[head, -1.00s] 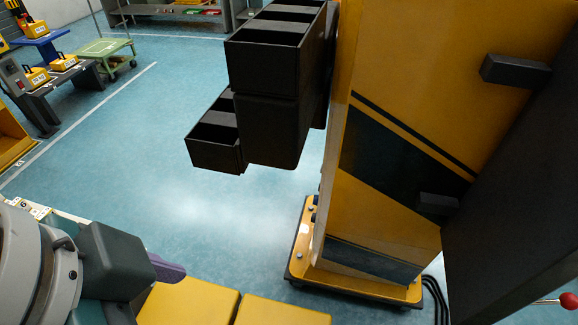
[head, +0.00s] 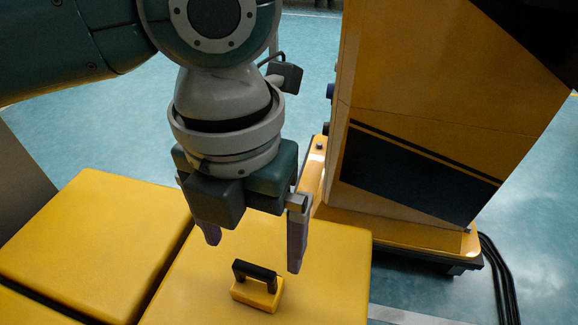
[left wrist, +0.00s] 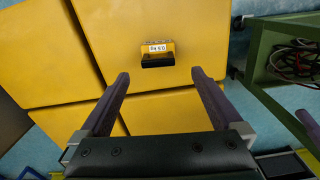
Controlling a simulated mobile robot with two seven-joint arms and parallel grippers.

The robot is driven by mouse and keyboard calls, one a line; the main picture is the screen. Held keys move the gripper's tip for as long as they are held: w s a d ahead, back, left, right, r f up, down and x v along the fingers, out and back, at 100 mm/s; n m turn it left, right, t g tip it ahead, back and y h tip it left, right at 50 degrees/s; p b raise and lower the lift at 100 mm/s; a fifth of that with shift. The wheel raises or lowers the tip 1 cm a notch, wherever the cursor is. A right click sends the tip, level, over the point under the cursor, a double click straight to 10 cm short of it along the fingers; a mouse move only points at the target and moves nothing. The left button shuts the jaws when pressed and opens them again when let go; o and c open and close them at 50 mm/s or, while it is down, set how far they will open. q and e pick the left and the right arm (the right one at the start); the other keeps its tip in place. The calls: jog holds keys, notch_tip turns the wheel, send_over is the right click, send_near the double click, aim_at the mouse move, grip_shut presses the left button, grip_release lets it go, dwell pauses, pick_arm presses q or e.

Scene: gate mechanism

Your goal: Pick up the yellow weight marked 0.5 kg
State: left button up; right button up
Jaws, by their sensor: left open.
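A small yellow weight (head: 258,294) with a black handle sits upright on a yellow block top in the head view. In the left wrist view the weight (left wrist: 157,48) shows a white label, too small to read surely, with the black handle on its near side. My left gripper (head: 253,255) is open and points down, above the weight and apart from it. In the left wrist view the gripper's two fingers (left wrist: 160,76) are spread, with the weight just beyond and between their tips.
Yellow block tops (head: 95,240) with narrow gaps lie left of the weight. A tall yellow and black machine (head: 420,150) stands close on the right, on a yellow base. In the left wrist view a green cart (left wrist: 258,50) with cables stands at the right.

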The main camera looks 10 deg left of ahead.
aim_at(254, 268)
pick_arm(q)
notch_tip(254, 268, down, 3)
jog(key=shift+r+b, duration=0.2)
jog(key=shift+b, duration=0.15)
jog(key=f+b, duration=0.2)
jog(key=f, duration=0.3)
jog(key=shift+a+b, duration=0.2)
jog(key=shift+b, duration=0.2)
jog(key=shift+c, duration=0.6)
jog(key=shift+r, duration=0.1)
grip_shut()
